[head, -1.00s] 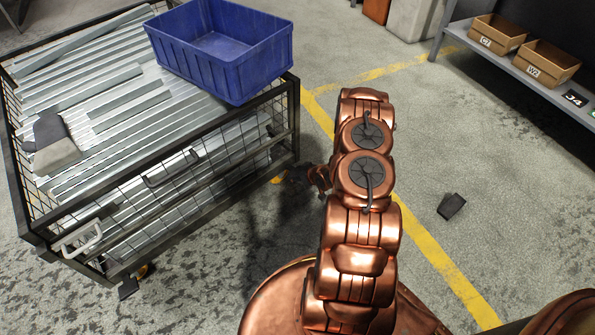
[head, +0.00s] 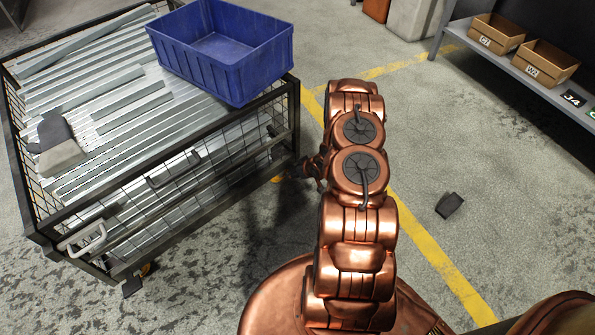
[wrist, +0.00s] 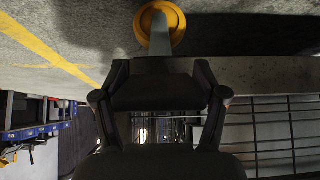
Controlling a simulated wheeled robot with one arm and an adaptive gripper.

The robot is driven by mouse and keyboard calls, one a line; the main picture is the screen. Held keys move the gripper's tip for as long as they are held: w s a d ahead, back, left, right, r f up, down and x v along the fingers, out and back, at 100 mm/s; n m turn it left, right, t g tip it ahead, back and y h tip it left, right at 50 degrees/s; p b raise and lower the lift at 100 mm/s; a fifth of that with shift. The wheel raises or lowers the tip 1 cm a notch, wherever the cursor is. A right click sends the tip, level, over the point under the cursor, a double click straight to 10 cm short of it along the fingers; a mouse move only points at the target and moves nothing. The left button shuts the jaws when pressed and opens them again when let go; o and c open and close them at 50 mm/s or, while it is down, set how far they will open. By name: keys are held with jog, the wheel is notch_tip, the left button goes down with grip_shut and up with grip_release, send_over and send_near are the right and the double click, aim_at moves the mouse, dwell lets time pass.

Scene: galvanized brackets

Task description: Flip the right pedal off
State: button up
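The wire-mesh cart (head: 160,195) with galvanized strips stands at left in the head view. Its near left castor has a black pedal (head: 130,287). At the near right corner, a bit of yellow castor (head: 279,178) shows; the right pedal there is not clear in the head view. My gripper (head: 313,168) is low beside that corner, partly hidden by my arm. In the wrist view, the yellow castor wheel (wrist: 160,27) with a grey stem is just beyond my gripper (wrist: 160,70). The fingers stand apart; a dark block lies between them, and I cannot tell whether it is the pedal.
A blue bin (head: 222,55) sits on the cart's back right corner. A small black block (head: 449,205) lies on the floor at right. A shelf (head: 515,70) with cardboard boxes stands at upper right. The floor between is open, crossed by a yellow line.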

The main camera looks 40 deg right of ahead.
jog(key=shift+o, duration=1.4)
jog(key=shift+s, duration=0.1)
jog(key=v, duration=1.2)
jog(key=shift+d, duration=0.1)
